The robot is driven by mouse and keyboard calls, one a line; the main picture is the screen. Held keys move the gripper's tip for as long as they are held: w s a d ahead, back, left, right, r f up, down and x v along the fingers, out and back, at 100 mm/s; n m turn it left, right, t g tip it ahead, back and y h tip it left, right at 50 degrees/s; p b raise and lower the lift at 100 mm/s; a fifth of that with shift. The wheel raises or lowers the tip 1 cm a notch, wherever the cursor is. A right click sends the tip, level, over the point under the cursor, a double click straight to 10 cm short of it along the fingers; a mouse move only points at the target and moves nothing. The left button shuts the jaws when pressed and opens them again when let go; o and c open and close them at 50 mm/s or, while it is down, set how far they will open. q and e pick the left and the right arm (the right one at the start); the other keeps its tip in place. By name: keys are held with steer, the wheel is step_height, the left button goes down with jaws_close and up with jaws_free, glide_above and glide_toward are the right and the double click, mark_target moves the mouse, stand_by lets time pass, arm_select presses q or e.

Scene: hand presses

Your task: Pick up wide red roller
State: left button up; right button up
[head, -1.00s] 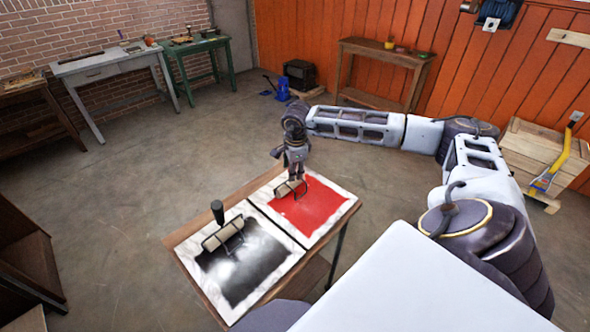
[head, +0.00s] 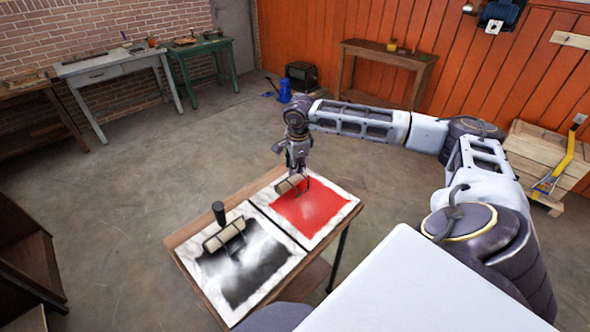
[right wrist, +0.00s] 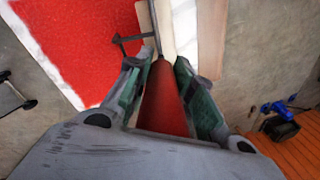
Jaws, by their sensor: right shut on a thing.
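The wide red roller (head: 289,184) is at the far left part of the red ink slab (head: 318,213) in the head view. Its pale cylinder and thin frame show below my right gripper (head: 297,165). In the right wrist view, the roller's red handle (right wrist: 166,95) lies between the two fingers of the right gripper (right wrist: 160,85), which are shut on it. The pale cylinder (right wrist: 181,25) is at the top. Whether the cylinder touches the slab is unclear. My left gripper is not in view.
A second roller with a black handle (head: 219,212) rests on the black ink slab (head: 240,285), left of the red one. Both slabs lie on a small wooden table (head: 180,238). Open floor lies beyond it. A wooden bench (head: 388,55) stands by the orange wall.

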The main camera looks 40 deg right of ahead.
step_height(320, 180, up, 7)
steer(key=shift+r+b, duration=0.1)
steer(key=shift+b, duration=0.25)
steer(key=shift+r, duration=0.4)
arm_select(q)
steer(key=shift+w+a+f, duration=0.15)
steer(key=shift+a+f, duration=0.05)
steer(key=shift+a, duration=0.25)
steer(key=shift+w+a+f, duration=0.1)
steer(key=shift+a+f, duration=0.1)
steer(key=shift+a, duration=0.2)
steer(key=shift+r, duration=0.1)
